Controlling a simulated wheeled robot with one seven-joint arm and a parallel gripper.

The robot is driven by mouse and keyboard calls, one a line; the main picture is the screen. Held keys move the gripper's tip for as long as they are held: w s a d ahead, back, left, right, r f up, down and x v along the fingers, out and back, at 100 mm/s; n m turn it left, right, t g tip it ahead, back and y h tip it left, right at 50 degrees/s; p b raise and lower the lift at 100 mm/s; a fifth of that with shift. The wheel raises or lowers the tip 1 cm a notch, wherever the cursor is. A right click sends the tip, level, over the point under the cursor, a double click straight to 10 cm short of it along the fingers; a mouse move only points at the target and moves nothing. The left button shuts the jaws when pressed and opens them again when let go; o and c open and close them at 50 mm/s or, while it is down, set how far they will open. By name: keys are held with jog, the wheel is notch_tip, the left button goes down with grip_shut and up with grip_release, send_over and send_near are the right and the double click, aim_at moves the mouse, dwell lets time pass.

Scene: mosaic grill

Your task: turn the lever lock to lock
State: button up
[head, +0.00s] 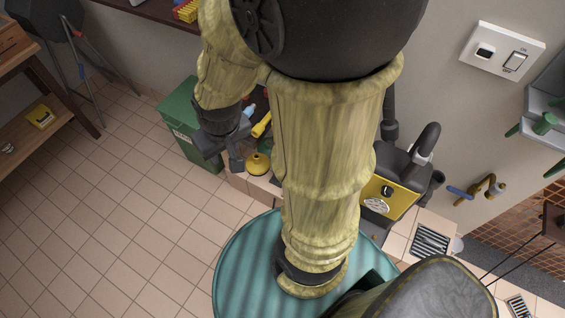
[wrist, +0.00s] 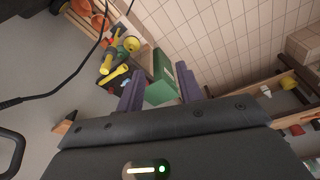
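I cannot tell for sure which part is the lever lock. A yellow handle-like part (head: 262,125) stands near the green box in the head view; what seems to be the same part shows left of my fingers in the wrist view (wrist: 117,75). A blue-handled brass fitting (head: 475,190) is on the wall at the right, far from my gripper. My gripper (head: 222,155) hangs at the left of my arm, beside the green box. In the wrist view its two purple fingers (wrist: 160,68) are apart, with nothing held between them. My arm hides the middle of the bench.
A green box (head: 190,128) stands on the tiled floor. A yellow round object (head: 258,163) lies on the bench edge. A yellow panel with a black knob (head: 385,195) is right of my arm. A white switch plate (head: 502,50) is on the wall.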

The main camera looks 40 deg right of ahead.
jog(key=o, duration=0.3)
jog(key=shift+f, duration=0.2)
jog(key=w+d+f+m+y+b, duration=0.2)
jog(key=w+d+f+m+b, duration=0.3)
jog(key=f+b, duration=0.55)
jog(key=w+d+f+m+y+b, duration=0.25)
jog(key=d+f+m+b, duration=0.4)
jog(key=f, duration=0.75)
jog(key=w+d+f+m+y+b, duration=0.25)
jog(key=f+m+b, duration=0.55)
jog(key=f+b, duration=0.4)
jog(key=w+d+f+m+t+h+b, duration=0.2)
jog(key=d+f+m+t+b, duration=0.8)
jog(key=d+f+b, duration=0.5)
jog(key=d+f+m, duration=0.2)
jog(key=d+f, duration=0.5)
jog(key=shift+w+d+f+b, duration=0.4)
